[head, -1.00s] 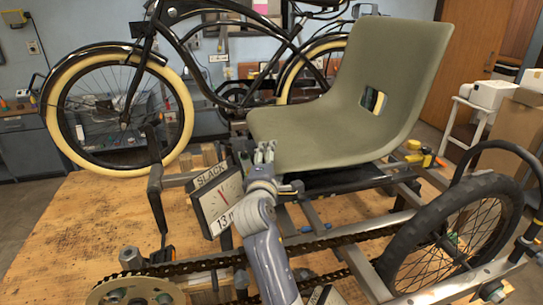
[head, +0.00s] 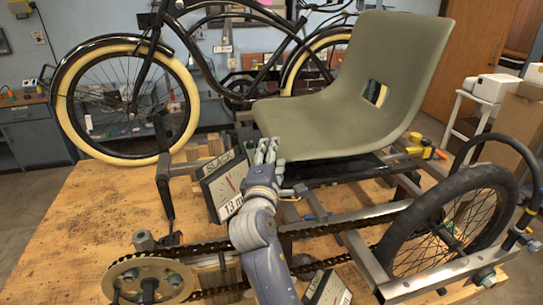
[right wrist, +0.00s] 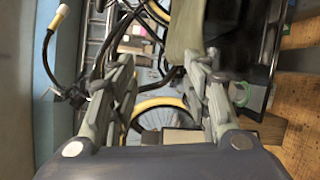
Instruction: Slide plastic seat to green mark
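The plastic seat (head: 310,125) is an olive-green moulded shell with a square hole in its back. It sits upright on the black rails (head: 335,168) of the trike frame. My right gripper (head: 266,150) is at the seat's front left edge, fingers pointing up at it; contact cannot be told. In the right wrist view its fingers (right wrist: 163,75) are spread apart, with the seat edge (right wrist: 184,32) near the right-hand finger. A small green curved piece (right wrist: 240,95) shows beside the black rail there; I cannot tell whether it is the green mark. My left gripper is out of view.
A dial sign reading SLACK (head: 225,187) stands left of my arm. The chain (head: 205,248) and chainring (head: 148,281) are in front, the black-tyred wheel (head: 455,225) at right. Yellow tools (head: 425,147) lie behind. The wooden table (head: 75,235) is clear at left.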

